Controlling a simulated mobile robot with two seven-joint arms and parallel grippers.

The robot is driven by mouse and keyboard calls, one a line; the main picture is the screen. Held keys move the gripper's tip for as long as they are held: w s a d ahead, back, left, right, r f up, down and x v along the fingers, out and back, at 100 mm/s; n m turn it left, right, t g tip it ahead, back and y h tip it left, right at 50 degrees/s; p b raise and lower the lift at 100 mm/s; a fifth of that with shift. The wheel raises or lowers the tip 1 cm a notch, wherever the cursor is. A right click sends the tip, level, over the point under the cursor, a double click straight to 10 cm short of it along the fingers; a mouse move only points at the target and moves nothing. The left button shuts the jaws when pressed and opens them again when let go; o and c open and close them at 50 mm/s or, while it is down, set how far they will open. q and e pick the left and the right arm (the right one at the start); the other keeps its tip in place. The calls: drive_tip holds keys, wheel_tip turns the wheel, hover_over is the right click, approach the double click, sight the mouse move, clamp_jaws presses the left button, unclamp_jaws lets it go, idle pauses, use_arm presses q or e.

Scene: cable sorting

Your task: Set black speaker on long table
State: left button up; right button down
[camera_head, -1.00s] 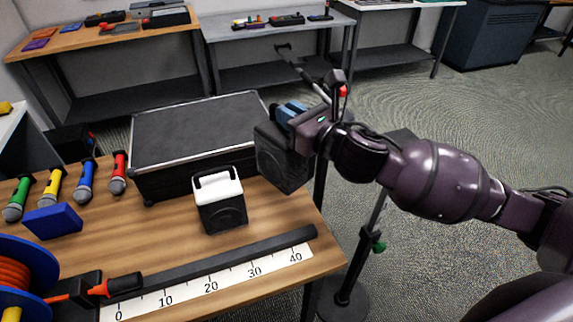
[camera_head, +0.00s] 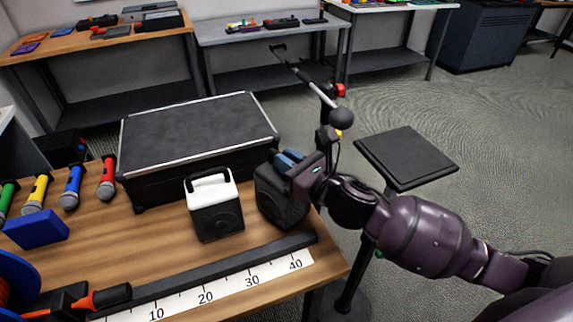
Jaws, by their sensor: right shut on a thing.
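The black speaker (camera_head: 281,200) is upright at the right edge of the near wooden table (camera_head: 150,252). My right gripper (camera_head: 289,160), with bluish fingers, is shut on the top of the black speaker. Its base is at or just above the tabletop; I cannot tell whether it touches. A white-topped speaker (camera_head: 214,206) with a black grille stands just left of it. My left gripper is not in view.
A black flight case (camera_head: 195,135) lies behind the speakers. A dark bar and a white ruler (camera_head: 225,290) run along the front. Microphones (camera_head: 71,186), a blue box (camera_head: 36,229) and a cable reel are at left. A stand with a square top (camera_head: 406,157) is right of the table.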

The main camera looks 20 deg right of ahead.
drive_tip(key=shift+f, duration=0.45)
drive_tip(key=c, duration=1.1)
unclamp_jaws()
drive_tip(key=shift+f, duration=0.1)
drive_tip(key=v, duration=1.2)
drive_tip(key=shift+d, duration=0.1)
